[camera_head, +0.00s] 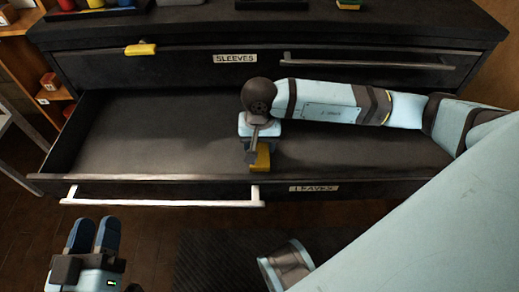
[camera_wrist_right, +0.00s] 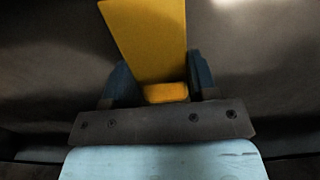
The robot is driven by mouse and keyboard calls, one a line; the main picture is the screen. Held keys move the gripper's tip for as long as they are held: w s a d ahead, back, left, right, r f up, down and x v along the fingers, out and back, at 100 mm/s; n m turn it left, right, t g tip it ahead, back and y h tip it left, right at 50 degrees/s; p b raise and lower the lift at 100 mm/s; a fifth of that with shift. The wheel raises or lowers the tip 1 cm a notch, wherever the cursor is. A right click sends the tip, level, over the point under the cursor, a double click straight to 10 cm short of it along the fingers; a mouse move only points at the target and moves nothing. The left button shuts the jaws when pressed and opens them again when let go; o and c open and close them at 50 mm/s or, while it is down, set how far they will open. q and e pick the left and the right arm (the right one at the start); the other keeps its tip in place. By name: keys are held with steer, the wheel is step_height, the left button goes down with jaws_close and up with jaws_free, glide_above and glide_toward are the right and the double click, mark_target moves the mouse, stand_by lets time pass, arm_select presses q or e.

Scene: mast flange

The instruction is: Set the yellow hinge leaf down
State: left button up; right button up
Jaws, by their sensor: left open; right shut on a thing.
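The yellow hinge leaf (camera_head: 261,158) is in my right gripper (camera_head: 258,146), inside the open drawer labelled LEAVES (camera_head: 125,140), near its front wall. In the right wrist view the leaf (camera_wrist_right: 146,38) is a flat yellow plate pointing away from the gripper, with a small yellow block at its near end. The dark blue fingers of the right gripper (camera_wrist_right: 163,84) are shut on it from both sides. I cannot tell whether the leaf touches the drawer floor. My left gripper (camera_head: 94,236) is open and empty in front of the drawer, at the lower left.
The drawer floor is bare to the left of my right gripper. A white bar handle (camera_head: 160,202) runs along the drawer front. Above is a closed drawer labelled SLEEVES (camera_head: 235,58), with a yellow piece (camera_head: 140,48) at its top edge. Shelves with small boxes (camera_head: 50,81) stand at left.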

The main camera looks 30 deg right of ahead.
mark_target(260, 146)
arm_select(q)
steer(key=shift+w+f, duration=0.1)
steer(key=shift+f, duration=0.4)
arm_select(e)
steer(key=shift+f, duration=1.1)
steer(key=shift+f+b, duration=0.15)
steer(key=shift+b, duration=0.15)
arm_select(q)
steer(key=shift+f+g, duration=0.2)
steer(key=shift+g, duration=0.1)
arm_select(e)
steer(key=o, duration=1.2)
steer(key=shift+r, duration=0.2)
arm_select(q)
steer(key=r+p, duration=0.1)
steer(key=r, duration=0.1)
steer(key=r+t+p, duration=0.1)
steer(key=r, duration=0.1)
steer(key=r+t+p, duration=0.1)
steer(key=p, duration=0.1)
steer(key=shift+s+a+r, duration=0.25)
steer(key=shift+s+r, duration=0.05)
steer(key=shift+r, duration=0.1)
arm_select(e)
step_height(260, 146, up, 12)
arm_select(q)
steer(key=shift+s, duration=0.1)
arm_select(e)
steer(key=shift+s+f, duration=0.1)
